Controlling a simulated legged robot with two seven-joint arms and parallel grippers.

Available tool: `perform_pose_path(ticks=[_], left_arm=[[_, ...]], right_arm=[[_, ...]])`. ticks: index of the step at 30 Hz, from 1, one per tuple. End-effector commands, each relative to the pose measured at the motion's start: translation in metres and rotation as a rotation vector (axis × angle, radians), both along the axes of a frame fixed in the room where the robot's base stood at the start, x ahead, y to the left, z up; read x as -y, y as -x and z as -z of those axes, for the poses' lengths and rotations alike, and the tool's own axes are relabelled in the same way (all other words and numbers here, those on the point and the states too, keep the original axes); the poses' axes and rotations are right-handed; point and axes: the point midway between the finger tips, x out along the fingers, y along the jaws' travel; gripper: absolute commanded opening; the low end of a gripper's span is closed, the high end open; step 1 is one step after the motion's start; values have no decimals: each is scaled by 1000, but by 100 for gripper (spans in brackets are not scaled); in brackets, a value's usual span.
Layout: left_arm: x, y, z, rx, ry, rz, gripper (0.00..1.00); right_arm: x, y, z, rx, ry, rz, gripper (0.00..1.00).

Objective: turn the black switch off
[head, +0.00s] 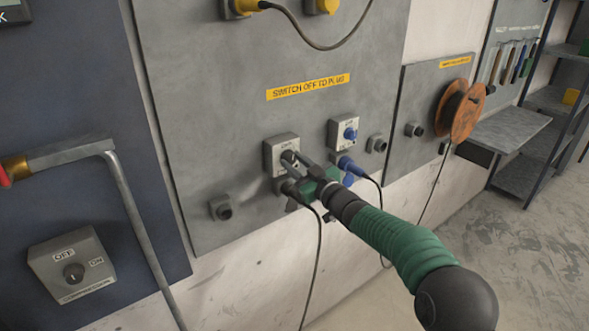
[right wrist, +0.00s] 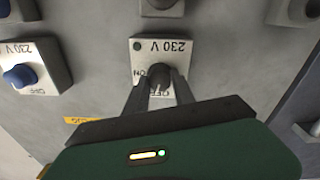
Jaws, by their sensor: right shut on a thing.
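The black switch (head: 288,156) is a dark knob on a grey box on the grey wall panel, below the yellow "SWITCH OFF TO PLUG" label (head: 307,87). In the right wrist view the black switch (right wrist: 158,79) shows upside down on a plate marked "230 V", with ON and OFF marks beside it. My right gripper (head: 291,161) is at the box, its two fingers on either side of the knob, shut on it. The same gripper (right wrist: 157,86) shows in the right wrist view. The fingers partly hide the marks, so the knob's exact setting is hard to tell. My left gripper is out of view.
A similar box with a blue switch (head: 350,134) is just to the right, with a blue plug (head: 347,166) and cable below it. A larger OFF/ON switch box (head: 75,272) and a grey pipe (head: 138,220) are at the left. An orange cable reel (head: 466,112) hangs at the right.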

Motion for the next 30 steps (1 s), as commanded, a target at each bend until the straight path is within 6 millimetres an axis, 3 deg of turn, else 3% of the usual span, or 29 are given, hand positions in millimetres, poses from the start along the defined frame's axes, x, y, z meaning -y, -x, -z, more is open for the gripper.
perform_pose_path(ticks=[1,12,29,30], left_arm=[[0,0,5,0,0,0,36],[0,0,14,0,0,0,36],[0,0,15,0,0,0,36],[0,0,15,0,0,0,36]], right_arm=[[0,0,8,10,31,1,0],[0,0,7,111,171,0,0],[0,0,6,129,196,-1,0],[0,0,6,129,196,-1,33]])
